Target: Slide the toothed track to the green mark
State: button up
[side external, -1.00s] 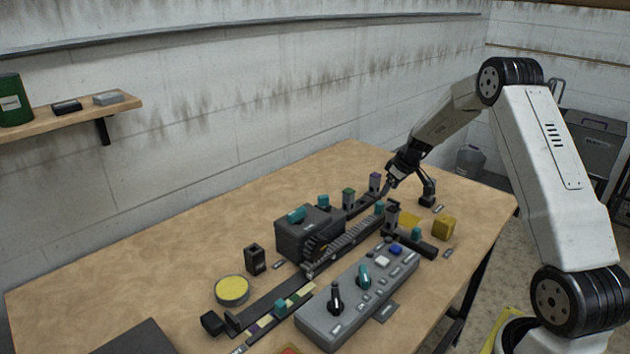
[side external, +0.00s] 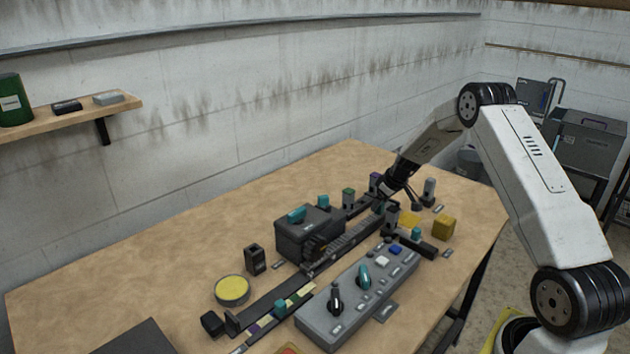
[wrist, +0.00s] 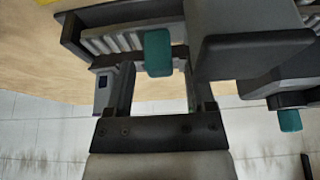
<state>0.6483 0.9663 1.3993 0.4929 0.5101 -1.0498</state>
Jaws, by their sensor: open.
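The toothed track (side external: 348,236) lies in a long dark rail and passes beside a dark grey housing (side external: 305,238). In the wrist view, the ribbed track (wrist: 122,42) carries an upright teal tab (wrist: 157,55). My gripper (side external: 381,204) is low over the far right end of the track. In the wrist view, my open gripper (wrist: 158,84) has one finger on each side of the tab, with gaps showing. A strip with coloured bands (side external: 262,326) runs along the rail's near left part, with a teal piece (side external: 280,307) on it. I cannot clearly tell which band is the green mark.
A grey control box (side external: 350,300) with knobs and buttons stands in front of the rail. Small dark posts (side external: 392,217) stand close to my gripper. A yellow block (side external: 443,228) and a yellow round disc (side external: 232,290) lie on the table. The table's back left is clear.

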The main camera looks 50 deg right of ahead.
jog(key=shift+w+f, duration=0.2)
jog(key=shift+f, duration=0.25)
grip_shut()
dwell(1.3)
